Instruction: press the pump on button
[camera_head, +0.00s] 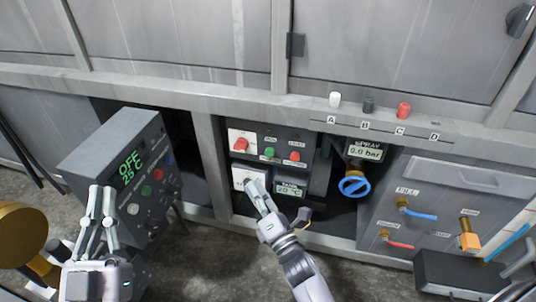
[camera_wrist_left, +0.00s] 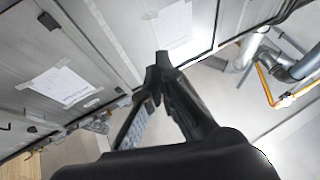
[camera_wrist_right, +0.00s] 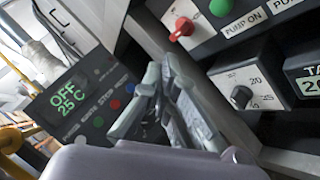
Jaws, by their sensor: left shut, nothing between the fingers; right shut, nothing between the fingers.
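The pump on button is a green button (camera_head: 269,152) on the dark control panel in the head view. In the right wrist view the green button (camera_wrist_right: 222,7) is at the top edge, near the "PUMP ON" label (camera_wrist_right: 245,24). My right gripper (camera_head: 251,184) is shut and empty, below and left of the green button, in front of the white dial plate. Its closed fingers (camera_wrist_right: 162,75) also show in the right wrist view, apart from the button. My left gripper (camera_head: 101,190) is shut and empty, in front of the display box at the left.
A red switch (camera_head: 240,145) is left of the green button, and a red button (camera_head: 295,157) is right of it. A display box (camera_head: 135,165) reads OFF 25 °C. A blue valve handle (camera_head: 354,184) stands at the right. A grey ledge (camera_head: 250,108) runs above the panel.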

